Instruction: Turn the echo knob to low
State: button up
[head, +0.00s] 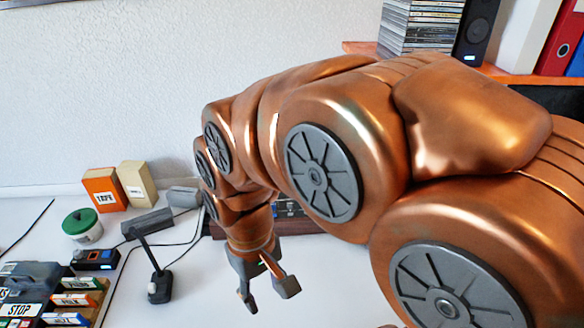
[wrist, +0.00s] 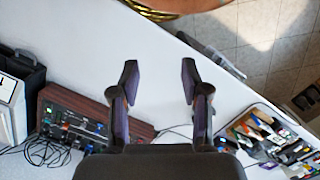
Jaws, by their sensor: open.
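A reddish-brown device with a dark panel of small controls (wrist: 130,127) lies at the lower left of the wrist view. In the head view only a part of it (head: 310,222) shows behind my arm. The echo knob cannot be made out, and no label on the panel is readable. My gripper (head: 268,290) points down over the white table with its fingers apart and nothing between them. In the wrist view my gripper (wrist: 159,76) is over bare table, up and to the right of the device, not touching it.
Cables run near the device. An orange shelf (head: 361,47) is above.

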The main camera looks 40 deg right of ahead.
jog(key=w+d+r+m+p, duration=0.1)
jog(key=w+d+m, duration=0.1)
jog(key=w+d, duration=0.9)
jog(key=w+d+r+m+p, duration=0.15)
jog(key=w+d, duration=0.55)
jog(key=w, duration=0.7)
jog(key=w+d+f+m, duration=0.1)
jog(key=w+d+f, duration=0.2)
jog(key=d, duration=0.5)
jog(key=w+d+f+m+t+p, duration=0.1)
jog(key=w+d+f, duration=0.2)
jog(key=d+f, duration=0.2)
jog(key=w+d+f+m+p, duration=0.1)
jog(key=w+d+f, duration=0.3)
jog(key=d, duration=0.8)
jog(key=shift+f+t, duration=0.3)
jog(key=shift+d+f, duration=0.1)
jog(key=shift+f, duration=0.1)
jog(key=shift+f+p, duration=1.45)
jog(key=shift+f, duration=2.3)
grip_shut()
